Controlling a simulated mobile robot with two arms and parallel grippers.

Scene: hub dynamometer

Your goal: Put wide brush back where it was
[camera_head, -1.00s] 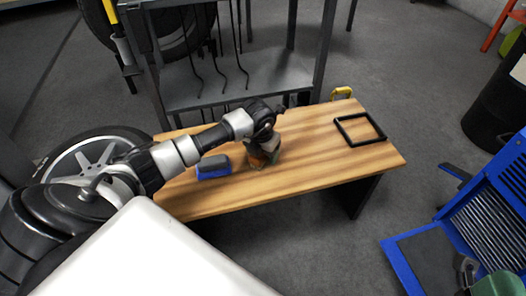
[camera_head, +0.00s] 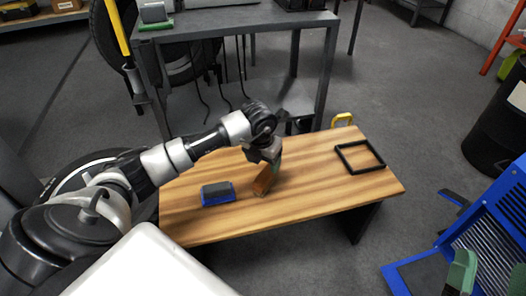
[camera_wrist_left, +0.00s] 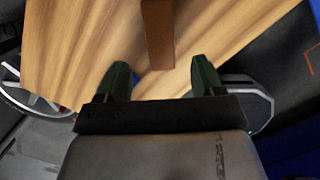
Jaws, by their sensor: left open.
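The wide brush seems to be the brown, wood-coloured piece (camera_head: 265,179) on the wooden bench, standing tilted just below my left gripper (camera_head: 268,160). In the left wrist view, a brown block (camera_wrist_left: 158,35) stands beyond the gap between the green fingers of my left gripper (camera_wrist_left: 160,82). The fingers are wide apart with nothing between their tips. The brush's bristles cannot be made out. Green finger-like parts of my right gripper (camera_head: 480,278) show at the bottom right, cut off by the frame edge.
A blue block with a dark grey top (camera_head: 217,194) lies on the bench (camera_head: 325,190), left of the brown piece. A black square frame (camera_head: 360,157) lies at the right, with a yellow-handled item (camera_head: 343,120) behind. A grey metal table (camera_head: 240,22) stands behind. A blue slatted item (camera_head: 485,225) is at right.

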